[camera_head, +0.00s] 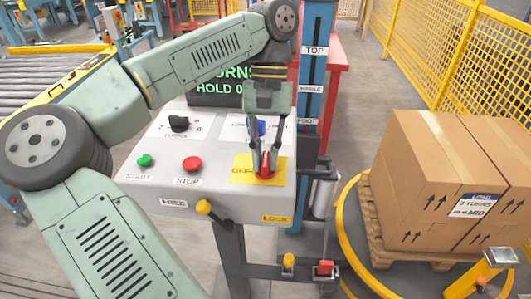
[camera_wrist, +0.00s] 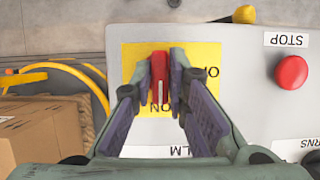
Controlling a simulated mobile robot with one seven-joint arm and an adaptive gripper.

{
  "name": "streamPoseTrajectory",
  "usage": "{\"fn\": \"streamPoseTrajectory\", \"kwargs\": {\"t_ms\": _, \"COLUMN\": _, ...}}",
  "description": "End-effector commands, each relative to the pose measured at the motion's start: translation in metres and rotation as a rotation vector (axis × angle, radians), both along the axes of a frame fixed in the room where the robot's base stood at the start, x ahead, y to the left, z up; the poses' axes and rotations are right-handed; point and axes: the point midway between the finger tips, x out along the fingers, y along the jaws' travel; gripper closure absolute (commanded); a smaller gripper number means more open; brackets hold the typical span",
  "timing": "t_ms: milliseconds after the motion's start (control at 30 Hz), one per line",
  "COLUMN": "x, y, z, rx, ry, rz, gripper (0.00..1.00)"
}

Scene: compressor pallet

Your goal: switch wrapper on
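The wrapper switch is a red rotary handle (camera_wrist: 160,68) on a yellow plate (camera_wrist: 131,56) marked OFF and ON. In the wrist view the handle stands vertical, and its white line points down toward the ON lettering. The OFF lettering, to the right there, is partly covered by a finger. In the head view the red handle (camera_head: 265,167) and yellow plate (camera_head: 240,177) are at the panel's right side. My gripper (camera_wrist: 160,72) has one finger on each side of the handle, closed against it. It also shows from above in the head view (camera_head: 265,160).
The grey panel (camera_head: 235,205) also carries a green START button (camera_head: 144,160), a red STOP button (camera_head: 192,164), a black knob (camera_head: 179,123) and a yellow-tipped lever (camera_head: 203,207). My arm partly hides the display (camera_head: 212,98). Boxes (camera_head: 430,170) stand on a pallet at right.

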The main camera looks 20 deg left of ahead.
Motion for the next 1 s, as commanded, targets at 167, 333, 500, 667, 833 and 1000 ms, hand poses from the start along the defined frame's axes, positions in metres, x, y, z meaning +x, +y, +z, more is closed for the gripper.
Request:
{"fn": "streamPoseTrajectory", "kwargs": {"t_ms": 167, "x": -0.0001, "y": 0.0, "z": -0.0001, "rx": 0.0, "ry": 0.0, "rz": 0.001, "gripper": 0.72}}
{"fn": "streamPoseTrajectory", "kwargs": {"t_ms": 333, "x": -0.0001, "y": 0.0, "z": 0.0002, "rx": 0.0, "ry": 0.001, "rz": 0.001, "gripper": 0.68}}
{"fn": "streamPoseTrajectory", "kwargs": {"t_ms": 500, "x": -0.0001, "y": 0.0, "z": 0.0003, "rx": 0.0, "ry": 0.001, "rz": 0.001, "gripper": 0.68}}
{"fn": "streamPoseTrajectory", "kwargs": {"t_ms": 667, "x": -0.0001, "y": 0.0001, "z": 0.0003, "rx": 0.0, "ry": 0.001, "rz": 0.003, "gripper": 0.68}}
{"fn": "streamPoseTrajectory", "kwargs": {"t_ms": 833, "x": -0.0003, "y": 0.0004, "z": 0.0002, "rx": -0.003, "ry": 0.0, "rz": 0.067, "gripper": 0.68}}
{"fn": "streamPoseTrajectory", "kwargs": {"t_ms": 1000, "x": -0.0009, "y": 0.0016, "z": -0.0003, "rx": -0.006, "ry": 0.0, "rz": 0.239, "gripper": 0.68}}
